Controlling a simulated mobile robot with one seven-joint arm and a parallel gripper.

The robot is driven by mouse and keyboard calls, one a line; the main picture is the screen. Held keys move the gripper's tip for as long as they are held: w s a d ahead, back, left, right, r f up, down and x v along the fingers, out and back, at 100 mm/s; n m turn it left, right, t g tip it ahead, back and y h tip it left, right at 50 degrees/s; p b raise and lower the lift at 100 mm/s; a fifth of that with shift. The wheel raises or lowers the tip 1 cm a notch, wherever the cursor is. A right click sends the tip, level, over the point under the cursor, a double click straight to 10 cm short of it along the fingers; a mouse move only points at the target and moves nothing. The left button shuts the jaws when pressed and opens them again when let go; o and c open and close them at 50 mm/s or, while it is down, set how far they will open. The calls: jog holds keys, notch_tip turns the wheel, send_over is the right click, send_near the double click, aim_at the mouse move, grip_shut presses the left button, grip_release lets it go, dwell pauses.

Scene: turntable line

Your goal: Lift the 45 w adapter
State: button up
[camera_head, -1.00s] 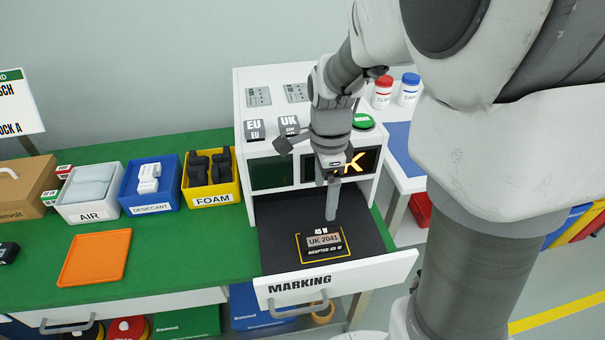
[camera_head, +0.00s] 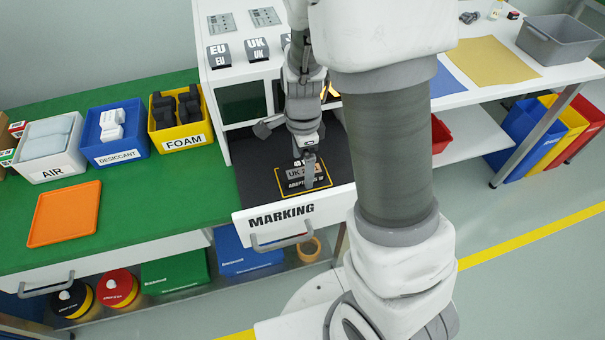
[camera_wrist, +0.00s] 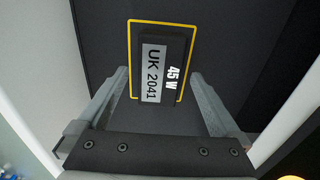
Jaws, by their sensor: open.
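The 45 W adapter (camera_wrist: 165,70) is a small black block with a grey "UK 2041" label. It lies inside a yellow outline on the dark floor of the open MARKING drawer (camera_head: 290,212). In the head view the adapter (camera_head: 294,172) is partly hidden by my gripper (camera_head: 309,172). In the wrist view the two fingers of my gripper (camera_wrist: 160,88) are spread apart, one on each side of the adapter's near end. The fingers look clear of it; I cannot tell their height above it.
The white marking machine (camera_head: 215,90) rises behind the drawer. To the left, an orange tray (camera_head: 64,214) and AIR (camera_head: 40,172), DESICCANT (camera_head: 115,155) and FOAM (camera_head: 185,140) bins stand on the green bench (camera_head: 150,205).

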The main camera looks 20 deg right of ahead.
jog(key=shift+f, duration=0.8)
jog(key=shift+c, duration=0.2)
jog(key=shift+r, duration=0.1)
grip_shut()
